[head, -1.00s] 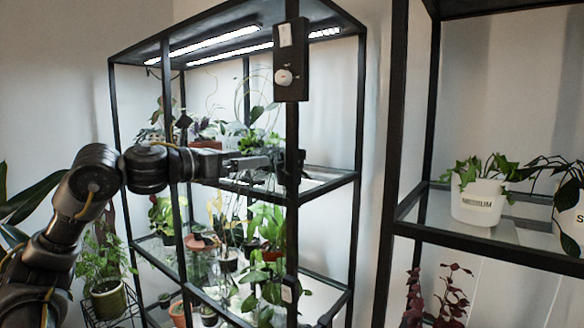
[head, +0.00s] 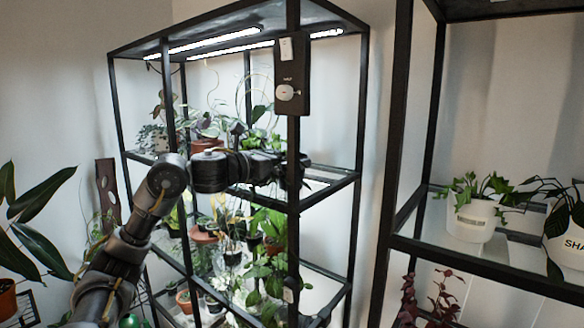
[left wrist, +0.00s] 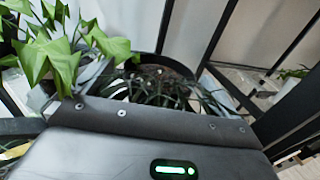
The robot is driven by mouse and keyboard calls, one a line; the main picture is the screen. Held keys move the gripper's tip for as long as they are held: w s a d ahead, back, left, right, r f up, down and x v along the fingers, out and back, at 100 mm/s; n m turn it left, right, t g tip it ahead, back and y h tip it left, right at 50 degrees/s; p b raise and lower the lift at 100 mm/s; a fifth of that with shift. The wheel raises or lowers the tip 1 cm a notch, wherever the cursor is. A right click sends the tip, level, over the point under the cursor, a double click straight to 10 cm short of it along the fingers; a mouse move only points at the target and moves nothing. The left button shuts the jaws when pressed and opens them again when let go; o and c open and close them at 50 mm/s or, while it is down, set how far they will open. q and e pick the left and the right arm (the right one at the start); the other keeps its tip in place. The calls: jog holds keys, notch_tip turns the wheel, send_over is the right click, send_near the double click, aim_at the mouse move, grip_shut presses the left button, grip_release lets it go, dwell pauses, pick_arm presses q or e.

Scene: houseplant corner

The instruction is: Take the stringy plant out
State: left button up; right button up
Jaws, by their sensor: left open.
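My left gripper (head: 293,172) is at the upper glass shelf of the black plant rack, partly hidden behind the rack's front post. In the left wrist view, a round dark pot (left wrist: 165,66) with brown soil is just beyond the gripper body. Thin dark strands (left wrist: 150,92) hang over its near side, and I cannot tell whether they are the stringy plant. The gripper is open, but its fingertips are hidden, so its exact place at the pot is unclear. Thin curling stems (head: 249,78) rise above the upper shelf in the head view. My right gripper is in neither view.
A broad-leaved green plant (left wrist: 58,50) crowds the gripper's left side. A black switch box (head: 291,88) hangs on the front post (head: 293,240). Many plants fill the lower shelf. A second rack at the right holds a white pot (head: 470,220) and another plant pot (head: 568,245).

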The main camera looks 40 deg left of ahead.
pick_arm(q)
jog(key=shift+s, duration=0.2)
jog(key=shift+c, duration=0.8)
jog(key=c, duration=1)
jog(key=shift+w+r, duration=0.1)
jog(key=shift+r, duration=0.05)
notch_tip(320, 180, up, 10)
jog(key=shift+f+p, duration=0.1)
jog(key=shift+p, duration=0.4)
